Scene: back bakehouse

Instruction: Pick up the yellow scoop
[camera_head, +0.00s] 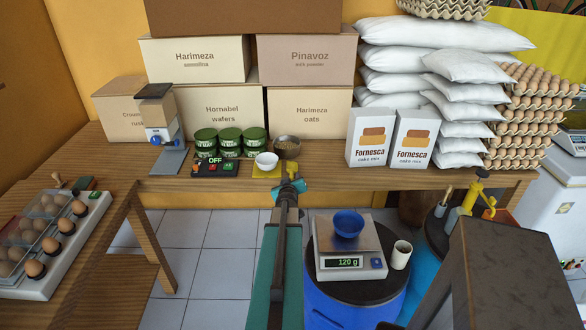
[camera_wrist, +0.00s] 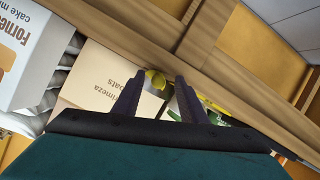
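A small yellow thing (camera_head: 292,167), which looks like the yellow scoop, shows at the shelf's front edge just beyond my gripper (camera_head: 290,186). My gripper and arm hide part of it. In the wrist view a rounded yellow piece (camera_wrist: 155,79) shows between the fingertips of my gripper (camera_wrist: 159,77). The two dark fingers stand apart, with nothing held between them. I cannot tell how far the yellow piece lies beyond them.
Left of the scoop, a white bowl (camera_head: 267,161) stands on a yellow mat (camera_head: 258,174), near green tins (camera_head: 229,141). A metal bowl (camera_head: 287,147) stands behind. Cake mix boxes (camera_head: 413,141) stand right. Below, a scale (camera_head: 330,240) holds a blue bowl (camera_head: 348,224).

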